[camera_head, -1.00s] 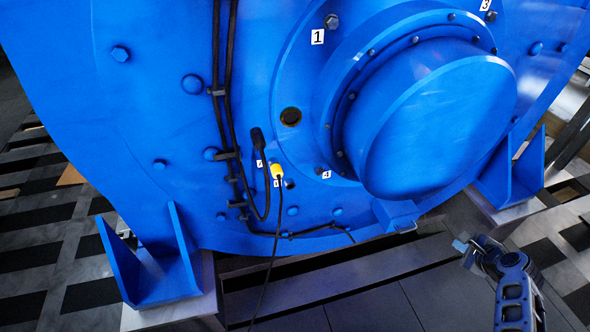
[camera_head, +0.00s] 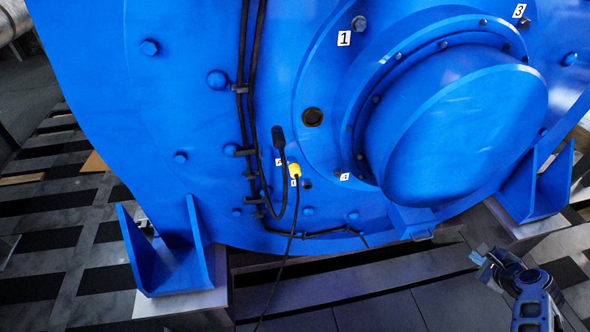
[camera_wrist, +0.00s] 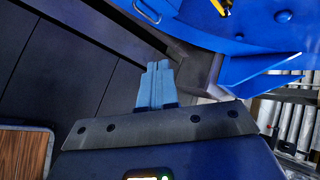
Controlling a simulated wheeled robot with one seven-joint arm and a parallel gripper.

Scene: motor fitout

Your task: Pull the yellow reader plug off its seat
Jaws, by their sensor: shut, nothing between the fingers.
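The yellow reader plug (camera_head: 294,170) sits on the face of the blue motor housing, left of the big round hub, with a black cable hanging down from it. A yellow and black piece, which may be the plug, shows at the top edge of the wrist view (camera_wrist: 222,6). My gripper (camera_head: 484,255) is at the lower right in the head view, well apart from the plug and below the hub. In the wrist view its two blue fingers (camera_wrist: 157,85) are together with nothing between them.
A black plug (camera_head: 278,138) with a looped cable is just above left of the yellow one. Cables run down the housing (camera_head: 180,110). An open hole (camera_head: 313,117) and numbered labels are nearby. Blue foot brackets (camera_head: 170,250) stand at both sides. A small handle (camera_wrist: 146,12) projects below the hub.

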